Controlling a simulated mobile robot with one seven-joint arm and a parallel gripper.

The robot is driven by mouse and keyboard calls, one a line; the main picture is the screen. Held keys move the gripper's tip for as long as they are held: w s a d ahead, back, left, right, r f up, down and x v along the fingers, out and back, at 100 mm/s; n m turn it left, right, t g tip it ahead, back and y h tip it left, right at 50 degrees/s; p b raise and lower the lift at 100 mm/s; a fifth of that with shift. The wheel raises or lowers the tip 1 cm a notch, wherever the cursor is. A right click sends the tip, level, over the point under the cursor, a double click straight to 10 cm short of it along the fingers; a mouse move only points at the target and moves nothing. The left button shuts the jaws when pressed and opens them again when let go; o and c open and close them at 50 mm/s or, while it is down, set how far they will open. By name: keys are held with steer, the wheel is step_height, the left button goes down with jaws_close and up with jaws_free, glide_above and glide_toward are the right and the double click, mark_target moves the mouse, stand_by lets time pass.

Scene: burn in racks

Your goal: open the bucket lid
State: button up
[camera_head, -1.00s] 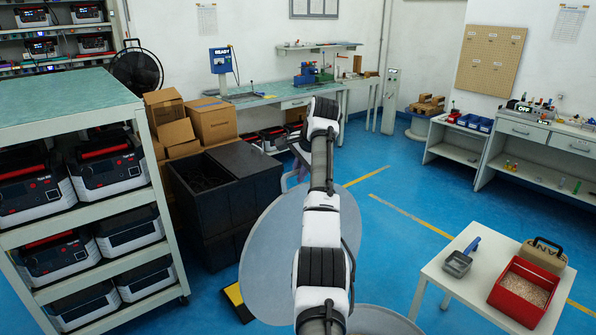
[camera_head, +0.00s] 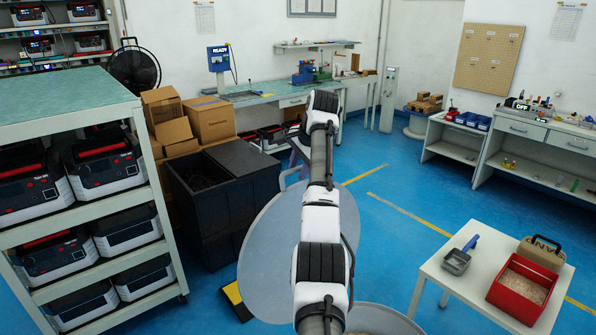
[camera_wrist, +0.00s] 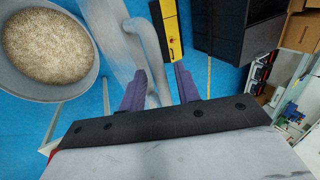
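The bucket lid (camera_head: 262,265) is a large grey disc, raised and steeply tilted behind my arm in the head view. In the wrist view the lid (camera_wrist: 118,45) stands beside the open bucket (camera_wrist: 86,88), which holds pale granules. Only part of the bucket rim (camera_head: 385,318) shows at the bottom of the head view. My gripper (camera_wrist: 160,88) has its purple fingers on both sides of the grey lid handle (camera_wrist: 150,42) and appears shut on it. In the head view my arm hides much of the lid, and the gripper is mostly hidden.
A dark bin (camera_head: 220,205) stands beyond the lid. A yellow and black object (camera_head: 235,298) lies on the floor left of it. A white table (camera_head: 468,292) at right holds a scoop (camera_head: 457,262) and red box (camera_head: 520,290). A shelf rack (camera_head: 75,215) stands at left.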

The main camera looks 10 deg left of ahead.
steer(key=b+v, duration=0.3)
steer(key=v, duration=0.9)
steer(key=shift+r+b, duration=0.3)
steer(key=shift+s+d, duration=0.1)
